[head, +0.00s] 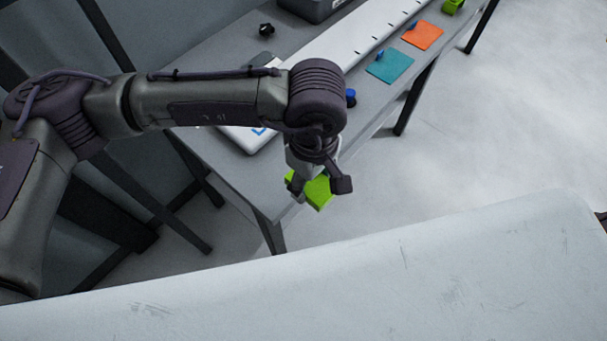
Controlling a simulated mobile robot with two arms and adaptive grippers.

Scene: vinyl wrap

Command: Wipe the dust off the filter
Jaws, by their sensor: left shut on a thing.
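My left gripper (320,187) is shut on a bright green block-like thing (319,194). It holds the green thing in the air between the grey table and the pale scratched surface in the foreground. The gripper's fingers hide part of the green thing. I cannot make out a filter or dust on one for certain. The pale panel (270,311) in front shows dark scratches and smudges.
A grey table (229,173) runs to the upper right. On it are a long white strip (372,30), a teal square (390,65), an orange square (423,36), a black knob-like thing (266,30) and another green thing (453,6). Pale floor (500,120) lies open at right.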

